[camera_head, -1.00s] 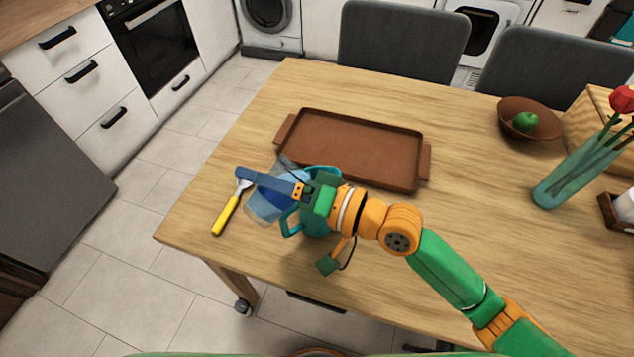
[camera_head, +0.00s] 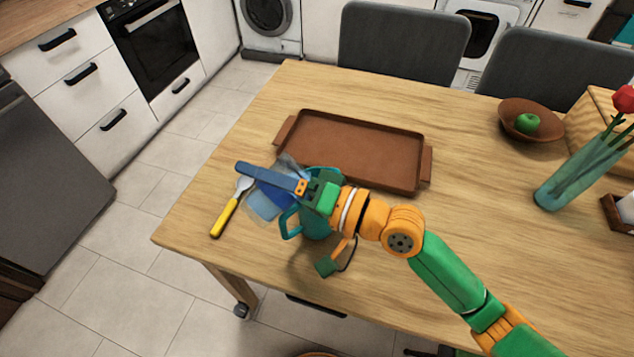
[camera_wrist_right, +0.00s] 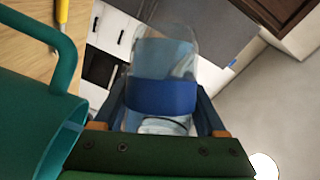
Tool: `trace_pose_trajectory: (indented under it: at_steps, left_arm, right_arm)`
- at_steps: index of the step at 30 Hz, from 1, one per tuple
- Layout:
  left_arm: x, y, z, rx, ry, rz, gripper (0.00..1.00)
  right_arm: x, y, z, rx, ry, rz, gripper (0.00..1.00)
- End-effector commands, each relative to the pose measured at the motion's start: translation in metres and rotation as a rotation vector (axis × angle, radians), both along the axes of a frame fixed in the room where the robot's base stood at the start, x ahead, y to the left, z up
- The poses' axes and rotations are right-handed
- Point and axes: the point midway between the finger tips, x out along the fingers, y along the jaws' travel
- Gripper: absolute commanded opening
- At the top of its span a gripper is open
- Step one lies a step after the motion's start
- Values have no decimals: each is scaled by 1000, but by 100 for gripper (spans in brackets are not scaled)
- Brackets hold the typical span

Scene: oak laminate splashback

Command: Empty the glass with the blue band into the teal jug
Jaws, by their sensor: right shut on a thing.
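My right gripper (camera_head: 268,178) is shut on the glass with the blue band (camera_head: 266,204), just left of the teal jug (camera_head: 316,222). The glass is clear and looks tilted. In the right wrist view the glass (camera_wrist_right: 165,62) sits between both fingers, with its dark blue band (camera_wrist_right: 162,97) at finger height. A pale blue tint shows inside it, but I cannot tell how much liquid there is. In the head view my gripper and arm hide part of the jug. My left gripper is not in view.
A brown tray (camera_head: 350,149) lies behind the jug. A yellow-handled utensil (camera_head: 228,215) lies left of the glass, near the table's left edge. A bowl (camera_head: 546,126) with a green apple and a flower vase (camera_head: 578,178) stand at the right. The table's middle right is clear.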

Motion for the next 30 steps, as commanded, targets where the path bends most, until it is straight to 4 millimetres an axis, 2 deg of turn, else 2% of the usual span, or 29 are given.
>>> trace_pose_trajectory:
  at_steps: [30]
  left_arm:
    - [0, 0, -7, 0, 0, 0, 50]
  right_arm:
    - [4, -4, 7, 84, 74, 0, 0]
